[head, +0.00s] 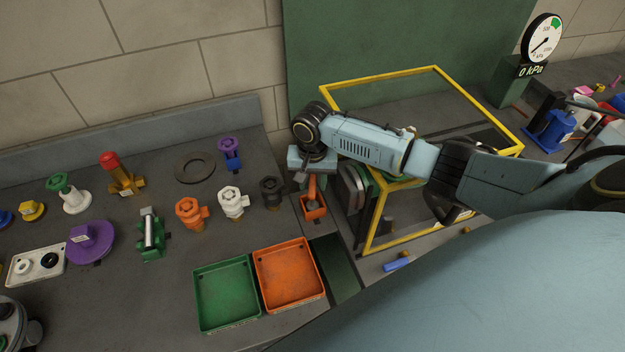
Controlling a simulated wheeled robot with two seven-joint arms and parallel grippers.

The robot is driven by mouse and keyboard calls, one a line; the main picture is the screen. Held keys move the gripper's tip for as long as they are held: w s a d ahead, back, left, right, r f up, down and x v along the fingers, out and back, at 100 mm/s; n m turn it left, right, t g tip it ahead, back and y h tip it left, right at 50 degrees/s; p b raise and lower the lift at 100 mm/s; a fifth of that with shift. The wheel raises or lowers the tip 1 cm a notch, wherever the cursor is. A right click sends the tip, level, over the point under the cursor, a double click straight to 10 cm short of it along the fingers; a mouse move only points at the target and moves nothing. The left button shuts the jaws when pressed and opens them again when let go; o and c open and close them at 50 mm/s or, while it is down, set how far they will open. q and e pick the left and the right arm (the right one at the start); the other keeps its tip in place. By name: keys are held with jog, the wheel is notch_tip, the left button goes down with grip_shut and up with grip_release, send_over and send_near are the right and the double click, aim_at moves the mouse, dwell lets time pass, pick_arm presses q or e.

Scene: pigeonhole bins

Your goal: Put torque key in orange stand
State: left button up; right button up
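My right gripper (307,174) points down beside the yellow-framed cage, directly above an orange stand (315,211). An orange upright piece (313,186) rises from the stand to the fingers. I cannot tell whether that piece is part of the stand or the torque key, and the fingers are too small and partly hidden to show whether they are shut on it. No torque key can be made out for certain elsewhere. My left gripper is not in view.
A green tray (225,296) and an orange tray (289,276), both empty, lie in front. Orange (190,214), white (233,203) and black (270,193) valves stand left of the gripper. The yellow-framed cage (377,222) is close on the right.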

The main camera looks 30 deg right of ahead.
notch_tip(320, 180, up, 12)
jog(key=shift+r, duration=0.15)
dwell(0.3)
